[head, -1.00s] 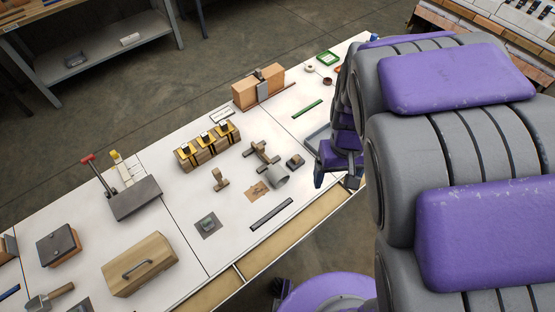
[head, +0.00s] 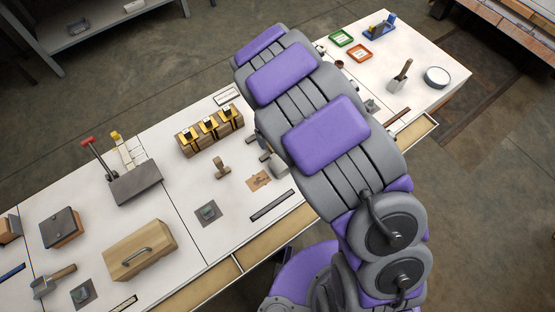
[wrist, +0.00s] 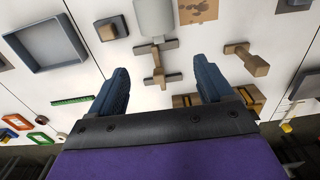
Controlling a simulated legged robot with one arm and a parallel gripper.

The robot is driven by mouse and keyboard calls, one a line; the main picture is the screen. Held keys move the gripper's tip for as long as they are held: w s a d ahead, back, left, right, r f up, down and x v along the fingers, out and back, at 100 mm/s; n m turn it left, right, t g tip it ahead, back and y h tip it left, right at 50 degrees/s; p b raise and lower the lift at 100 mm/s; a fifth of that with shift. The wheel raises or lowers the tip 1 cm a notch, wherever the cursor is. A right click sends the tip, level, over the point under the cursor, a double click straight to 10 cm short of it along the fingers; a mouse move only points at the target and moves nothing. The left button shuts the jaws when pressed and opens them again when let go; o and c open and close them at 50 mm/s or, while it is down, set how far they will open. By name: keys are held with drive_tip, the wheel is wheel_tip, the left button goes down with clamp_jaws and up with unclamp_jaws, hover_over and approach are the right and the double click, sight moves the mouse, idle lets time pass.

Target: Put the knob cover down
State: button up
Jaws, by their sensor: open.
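A grey cylinder, which looks like the knob cover (wrist: 155,14), lies on the white table at the top of the wrist view. In the head view the grey cylinder (head: 279,167) is partly hidden by my arm. A wooden cross-shaped piece (wrist: 157,62) is just below it in the wrist view. My gripper (wrist: 161,70) is open, its two dark blue fingers spread wide on either side of the cross-shaped piece in the picture. Nothing is held between the fingers.
A wooden T-shaped piece (head: 222,167) and a brown patch (head: 259,180) lie nearby. A wooden block with yellow clamps (head: 210,128) stands behind. A grey tray (wrist: 45,38) and a small dark block (wrist: 110,28) are left in the wrist view.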

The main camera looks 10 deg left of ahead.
sight(275, 158)
wheel_tip(275, 158, down, 11)
drive_tip(key=shift+r+b, duration=0.2)
drive_tip(key=shift+b, duration=0.55)
drive_tip(key=shift+d+f+b, duration=0.15)
drive_tip(key=shift+f+b, duration=0.2)
drive_tip(key=shift+f, duration=0.95)
drive_tip(key=shift+d+f+b, duration=0.1)
drive_tip(key=shift+f+b, duration=0.2)
drive_tip(key=shift+f, duration=1)
drive_tip(key=shift+c, duration=0.2)
drive_tip(key=c, duration=0.7)
drive_tip(key=shift+r, duration=0.15)
